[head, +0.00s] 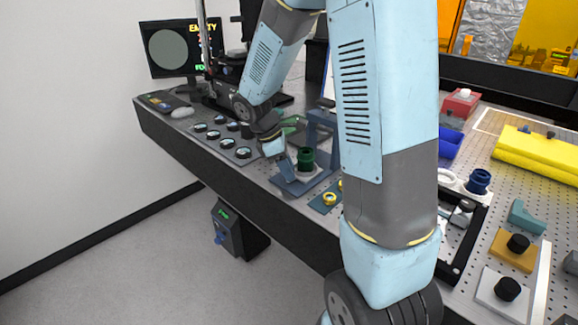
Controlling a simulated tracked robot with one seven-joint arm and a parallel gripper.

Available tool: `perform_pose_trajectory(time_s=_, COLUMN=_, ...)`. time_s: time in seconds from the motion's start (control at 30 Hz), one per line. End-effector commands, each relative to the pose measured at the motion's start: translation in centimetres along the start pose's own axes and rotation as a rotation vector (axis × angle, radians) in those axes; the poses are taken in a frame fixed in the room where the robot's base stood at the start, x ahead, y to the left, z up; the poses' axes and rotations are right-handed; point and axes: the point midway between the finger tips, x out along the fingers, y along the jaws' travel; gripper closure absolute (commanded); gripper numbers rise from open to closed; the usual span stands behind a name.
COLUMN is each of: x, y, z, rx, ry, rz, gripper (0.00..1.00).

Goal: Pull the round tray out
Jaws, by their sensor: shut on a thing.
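My gripper (285,162) is at the left end of a blue-grey stand on the bench. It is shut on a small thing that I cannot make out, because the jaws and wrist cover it. A dark green round piece (306,160) stands upright on a pale plate just right of the gripper. The blue-grey stand (322,118) rises behind that piece. I cannot clearly pick out the round tray; it may be hidden by my arm or gripper.
Several dark round pieces sit on a grey plate (222,145) left of the gripper. A monitor (168,48) at the back left shows a grey disc and "EMPTY". A yellow block (540,152) and a blue bin (450,142) are on the right.

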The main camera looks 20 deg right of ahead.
Motion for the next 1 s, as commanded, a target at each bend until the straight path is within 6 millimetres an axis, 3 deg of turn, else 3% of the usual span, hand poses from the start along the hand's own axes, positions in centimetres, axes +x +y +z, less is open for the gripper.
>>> perform_pose_trajectory(time_s=0.1, x=0.1, y=-0.1, z=0.0, rx=-0.001, ry=-0.001, rz=-0.002, gripper=1.00)
perform_pose_trajectory(time_s=0.13, x=0.1, y=0.0, z=0.0, rx=-0.001, ry=-0.001, rz=-0.002, gripper=0.67)
perform_pose_trajectory(time_s=0.37, x=0.1, y=0.1, z=0.1, rx=0.002, ry=0.000, rz=-0.002, gripper=0.45)
perform_pose_trajectory(time_s=0.73, x=-0.5, y=0.1, z=0.1, rx=0.003, ry=0.001, rz=0.000, gripper=0.44)
perform_pose_trajectory(time_s=1.0, x=-4.9, y=0.3, z=0.0, rx=0.003, ry=0.002, rz=0.003, gripper=0.44)
